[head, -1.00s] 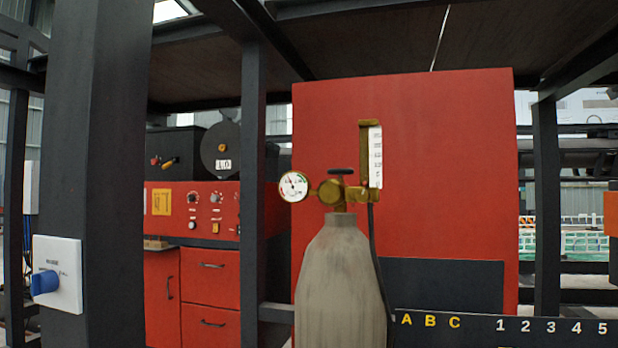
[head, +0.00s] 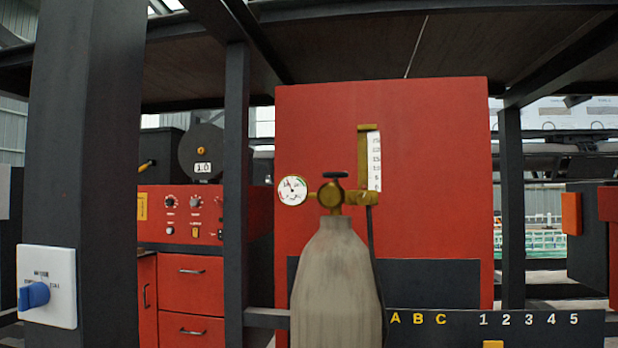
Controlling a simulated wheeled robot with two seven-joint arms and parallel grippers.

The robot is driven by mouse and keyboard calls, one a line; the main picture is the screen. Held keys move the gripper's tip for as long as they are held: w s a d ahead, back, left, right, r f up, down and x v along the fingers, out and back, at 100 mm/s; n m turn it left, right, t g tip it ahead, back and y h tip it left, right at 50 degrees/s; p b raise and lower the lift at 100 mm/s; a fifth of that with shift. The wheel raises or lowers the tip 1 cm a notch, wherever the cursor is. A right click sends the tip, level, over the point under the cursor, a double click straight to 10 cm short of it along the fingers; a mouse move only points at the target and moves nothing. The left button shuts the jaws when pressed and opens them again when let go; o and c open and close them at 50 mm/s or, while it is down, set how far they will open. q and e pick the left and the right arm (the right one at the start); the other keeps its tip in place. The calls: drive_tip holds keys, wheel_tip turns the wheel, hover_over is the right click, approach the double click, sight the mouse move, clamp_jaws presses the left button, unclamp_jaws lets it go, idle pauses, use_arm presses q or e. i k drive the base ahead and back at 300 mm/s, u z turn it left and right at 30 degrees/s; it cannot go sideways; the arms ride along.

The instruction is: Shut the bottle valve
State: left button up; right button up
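A grey gas bottle (head: 336,280) stands upright in the middle of the head view, its lower end cut off by the frame. On its top sits a brass regulator (head: 330,196) with a dark valve handwheel (head: 335,175) above it. A round white pressure gauge (head: 292,190) is on the left of the regulator, and a brass flowmeter with a white scale (head: 374,160) rises on the right. A dark hose hangs down beside the bottle. Neither of my grippers shows in the view. Whether the valve is open or shut cannot be told.
A red panel (head: 430,150) stands behind the bottle. A dark post (head: 80,150) at the left carries a white switch box with a blue knob (head: 34,296). A dark board (head: 540,323) with letters and numbers is at the lower right. A red control cabinet (head: 190,215) stands behind left.

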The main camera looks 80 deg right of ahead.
sight(335, 175)
drive_tip(key=z, duration=0.05)
drive_tip(key=i, duration=1.55)
drive_tip(key=z, duration=4.45)
